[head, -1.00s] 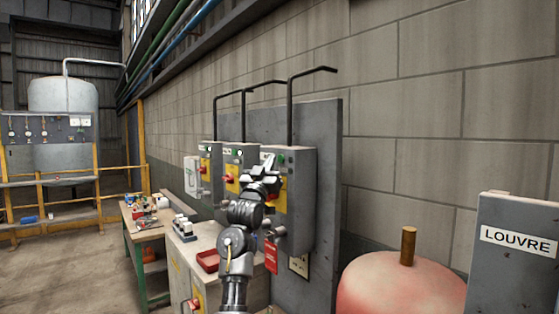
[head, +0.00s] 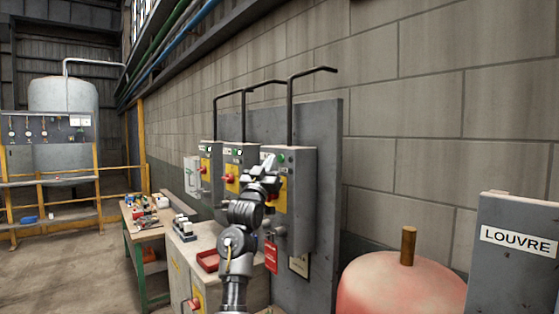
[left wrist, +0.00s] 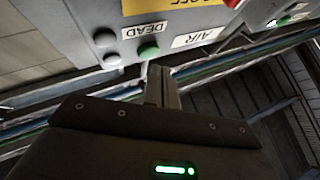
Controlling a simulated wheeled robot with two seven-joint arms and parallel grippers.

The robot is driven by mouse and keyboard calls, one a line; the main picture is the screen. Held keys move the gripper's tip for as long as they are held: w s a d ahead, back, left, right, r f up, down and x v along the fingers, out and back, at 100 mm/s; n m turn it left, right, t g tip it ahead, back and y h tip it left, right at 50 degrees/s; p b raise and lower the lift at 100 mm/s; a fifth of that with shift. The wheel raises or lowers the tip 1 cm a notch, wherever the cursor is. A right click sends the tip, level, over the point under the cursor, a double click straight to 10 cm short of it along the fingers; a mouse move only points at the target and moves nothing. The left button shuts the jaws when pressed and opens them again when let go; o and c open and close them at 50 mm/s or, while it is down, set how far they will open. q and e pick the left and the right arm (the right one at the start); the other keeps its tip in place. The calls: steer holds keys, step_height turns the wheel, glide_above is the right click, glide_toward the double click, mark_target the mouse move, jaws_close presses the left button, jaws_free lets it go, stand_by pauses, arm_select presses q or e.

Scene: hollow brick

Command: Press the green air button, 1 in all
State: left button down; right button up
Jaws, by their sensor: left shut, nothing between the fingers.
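The green button (left wrist: 149,51) sits beside an AIR label (left wrist: 199,39) on a grey control box, which appears upside down in the left wrist view. A grey button (left wrist: 104,38) by a DEAD label is to its left. My left gripper (left wrist: 161,72) is shut and empty, its tips just below the green button in that picture; I cannot tell whether they touch. In the head view my left gripper (head: 268,163) is in front of the upper part of the nearest grey box (head: 302,195), covering some of its face. My right gripper is not in view.
Two similar boxes with red knobs stand farther along the wall panel (head: 328,180). Black pipes rise above them. A bench (head: 145,218) with small parts is at the left. A reddish tank (head: 385,290) and a LOUVRE box (head: 515,240) are at the right.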

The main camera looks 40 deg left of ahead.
arm_select(q)
steer(key=shift+w, duration=0.15)
steer(key=shift+w+d, duration=0.15)
steer(key=shift+w, duration=0.1)
steer(key=shift+w+d+r, duration=0.1)
steer(key=shift+w+d, duration=0.05)
steer(key=shift+w, duration=0.25)
stand_by(0.9)
steer(key=shift+s, duration=0.1)
steer(key=shift+s+a, duration=0.25)
steer(key=shift+s, duration=0.4)
steer(key=s, duration=0.2)
steer(key=s+a, duration=0.1)
steer(key=s, duration=0.1)
steer(key=shift+s+a+b, duration=0.2)
steer(key=shift+s+b, duration=0.15)
steer(key=shift+s, duration=0.05)
